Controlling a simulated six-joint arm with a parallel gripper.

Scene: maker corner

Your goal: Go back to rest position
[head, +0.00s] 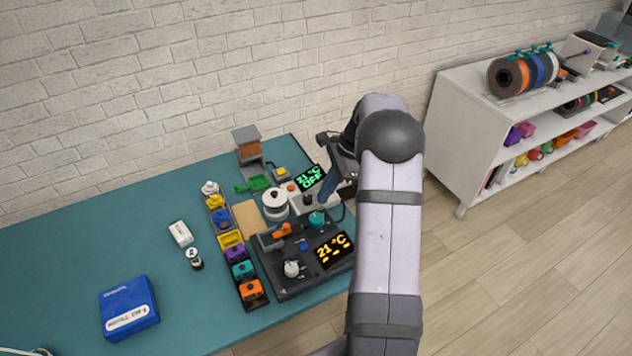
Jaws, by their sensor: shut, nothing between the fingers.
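My pale arm rises from the bottom of the head view and covers the table's right edge. Whether the fingertips touch the device is hard to tell.
A black control unit (285,288) with a lit display stands below the gripper. A brick wall is behind; a white shelf (470,140) stands right.

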